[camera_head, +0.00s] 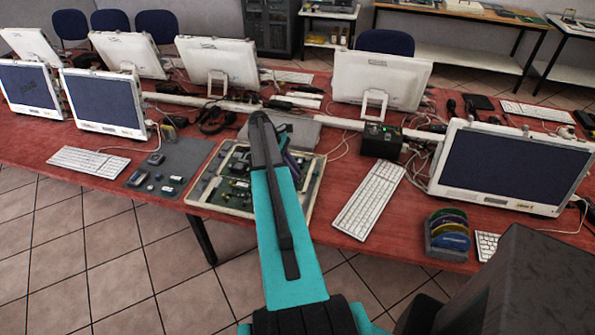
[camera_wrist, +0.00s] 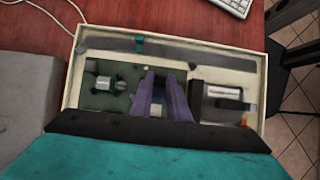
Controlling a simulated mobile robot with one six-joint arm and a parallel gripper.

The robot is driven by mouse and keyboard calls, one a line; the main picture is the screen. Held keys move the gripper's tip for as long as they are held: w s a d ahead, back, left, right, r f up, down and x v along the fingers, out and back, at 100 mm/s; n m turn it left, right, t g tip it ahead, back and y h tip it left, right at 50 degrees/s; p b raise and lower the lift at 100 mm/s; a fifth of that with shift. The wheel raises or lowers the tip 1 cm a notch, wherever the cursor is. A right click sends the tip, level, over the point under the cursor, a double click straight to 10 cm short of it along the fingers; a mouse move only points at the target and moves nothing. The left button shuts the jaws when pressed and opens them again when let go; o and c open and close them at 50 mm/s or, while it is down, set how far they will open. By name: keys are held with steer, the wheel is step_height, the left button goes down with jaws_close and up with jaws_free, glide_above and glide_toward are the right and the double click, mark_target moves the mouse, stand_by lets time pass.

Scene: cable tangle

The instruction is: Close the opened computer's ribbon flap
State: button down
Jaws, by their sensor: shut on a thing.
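The opened computer (camera_head: 233,208) is a shallow cream case lying flat on the red table, with a green circuit board inside. My arm hides its middle in the head view. It also shows in the wrist view (camera_wrist: 257,70), with a white connector (camera_wrist: 103,83) left of the gripper and a silver part (camera_wrist: 222,93) to the right. My gripper (camera_wrist: 165,76) has two purple fingers reaching down into the case. They are close together around a small part that I cannot identify. I cannot make out the ribbon flap or whether it is open.
A grey mat (camera_head: 185,160) with small parts lies left of the case. A white keyboard (camera_head: 368,200), a black box (camera_head: 381,141) and a disc rack (camera_head: 448,232) stand to the right. Monitors and cables crowd the table behind. A grey object (camera_wrist: 25,100) is beside the case.

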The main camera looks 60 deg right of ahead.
steer(key=shift+w+a+f+g+h, duration=0.1)
steer(key=shift+w+f+g+h, duration=0.2)
steer(key=shift+g, duration=0.55)
steer(key=shift+w+a+f+g+h, duration=0.1)
steer(key=shift+w+f+g+h, duration=0.15)
steer(key=shift+g, duration=0.6)
steer(key=c, duration=1.7)
jaws_free()
steer(key=shift+w+r, duration=0.1)
steer(key=b+v, duration=0.4)
steer(key=v, duration=0.9)
steer(key=shift+w+r, duration=0.2)
steer(key=shift+w, duration=0.05)
steer(key=shift+r, duration=0.1)
